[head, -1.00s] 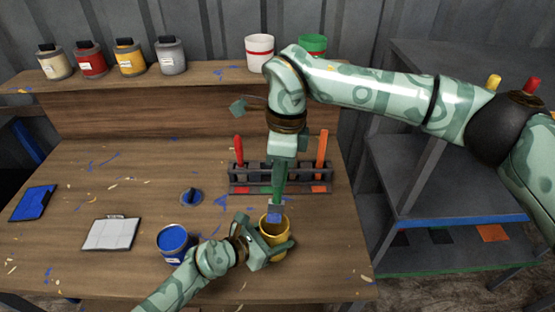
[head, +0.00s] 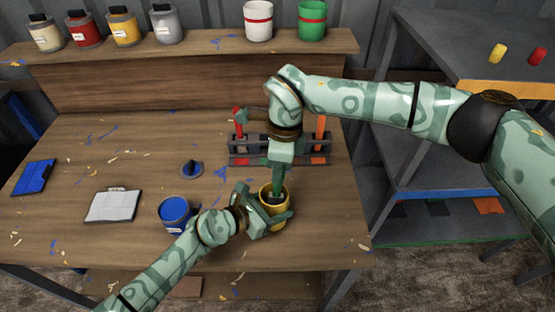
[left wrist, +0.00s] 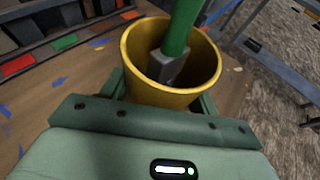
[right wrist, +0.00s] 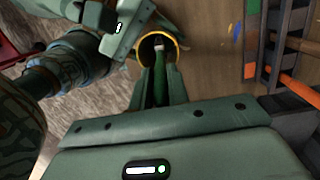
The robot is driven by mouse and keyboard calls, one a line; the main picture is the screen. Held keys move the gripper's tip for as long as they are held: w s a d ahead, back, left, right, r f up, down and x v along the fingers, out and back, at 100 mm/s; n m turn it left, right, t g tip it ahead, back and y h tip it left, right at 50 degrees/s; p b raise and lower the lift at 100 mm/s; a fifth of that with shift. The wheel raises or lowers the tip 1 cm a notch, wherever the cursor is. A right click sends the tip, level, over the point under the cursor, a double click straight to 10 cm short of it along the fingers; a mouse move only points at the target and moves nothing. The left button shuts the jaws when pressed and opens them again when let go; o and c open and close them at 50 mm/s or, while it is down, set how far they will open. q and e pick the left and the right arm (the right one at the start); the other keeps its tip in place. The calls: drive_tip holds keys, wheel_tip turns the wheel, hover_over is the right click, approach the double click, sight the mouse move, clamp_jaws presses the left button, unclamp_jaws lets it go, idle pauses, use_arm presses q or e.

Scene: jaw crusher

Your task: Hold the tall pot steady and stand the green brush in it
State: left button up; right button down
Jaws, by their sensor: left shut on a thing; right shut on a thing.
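The tall yellow pot (head: 264,194) stands near the front right of the bench. My left gripper (head: 268,216) is shut on its side, and the pot also shows in the left wrist view (left wrist: 134,58). My right gripper (head: 281,162) is shut on the green brush (head: 278,184) above the pot. The brush points head-down, with its green handle (left wrist: 181,30) at the top and its grey metal collar inside the pot's mouth. The bristles are hidden in the pot, and I cannot tell whether they touch the bottom. The right wrist view also shows the brush (right wrist: 159,62) inside the rim.
A dark rack (head: 238,160) with red- and orange-handled tools stands behind the pot. An open blue paint can (head: 174,222) stands left of the pot, beside my left arm.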

drive_tip(key=shift+f, duration=0.25)
drive_tip(key=c, duration=1.3)
unclamp_jaws()
drive_tip(key=r, duration=0.4)
drive_tip(key=d+r, duration=0.1)
drive_tip(key=r, duration=0.7)
drive_tip(key=shift+w+d, duration=0.15)
drive_tip(key=shift+w, duration=0.25)
drive_tip(key=shift+f, duration=0.1)
